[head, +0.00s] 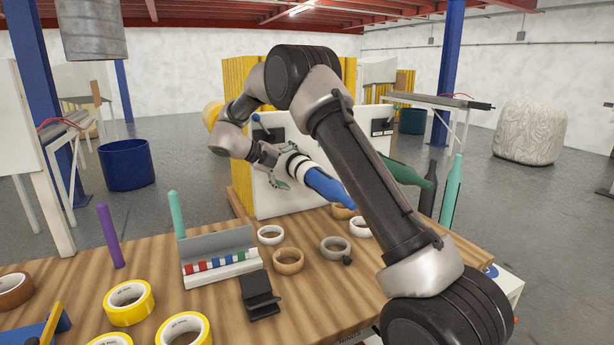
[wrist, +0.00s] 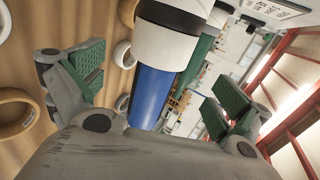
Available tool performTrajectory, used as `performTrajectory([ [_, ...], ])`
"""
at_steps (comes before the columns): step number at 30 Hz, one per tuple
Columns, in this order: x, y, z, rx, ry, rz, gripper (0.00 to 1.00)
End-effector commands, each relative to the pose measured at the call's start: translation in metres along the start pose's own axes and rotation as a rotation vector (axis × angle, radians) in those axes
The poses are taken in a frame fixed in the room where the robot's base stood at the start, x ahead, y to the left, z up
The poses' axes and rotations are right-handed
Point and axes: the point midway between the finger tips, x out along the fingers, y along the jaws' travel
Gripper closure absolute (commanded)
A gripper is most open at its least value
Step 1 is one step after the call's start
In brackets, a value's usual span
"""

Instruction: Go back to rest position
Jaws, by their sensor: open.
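My gripper (head: 273,168) is raised over the far part of the workbench in the head view, with its jaws apart. In the wrist view the two green-padded fingers of my gripper (wrist: 155,92) stand wide open. A blue rod (wrist: 152,98) with a white roll (wrist: 170,45) around it shows between and beyond them. In the head view the blue rod (head: 328,187) and the white roll (head: 301,167) are just right of my gripper. I cannot tell whether a finger touches them. My arm arches across the middle of the head view and hides part of the bench.
The wooden workbench (head: 310,255) carries yellow tape rolls (head: 129,302), pale rings (head: 289,261), a grey tray (head: 220,262) with coloured pieces and a black stand (head: 259,295). Purple (head: 109,236) and teal (head: 177,214) posts stand upright at left. A white panel (head: 265,195) stands behind.

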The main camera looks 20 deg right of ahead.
Motion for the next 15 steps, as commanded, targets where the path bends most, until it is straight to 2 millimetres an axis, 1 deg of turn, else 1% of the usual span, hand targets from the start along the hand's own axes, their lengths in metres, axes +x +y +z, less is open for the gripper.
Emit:
performTrajectory([
  [1,-0.010,0.000,0.000,0.000,-0.002,0.001,0.00],
  [3,-0.021,0.000,0.000,0.001,-0.002,0.001,0.00],
  [6,-0.031,0.000,0.000,0.001,0.000,0.001,0.00],
  [9,-0.035,0.000,0.000,0.000,0.001,0.001,0.00],
  [15,-0.036,0.000,0.000,0.000,0.001,0.001,0.00],
])
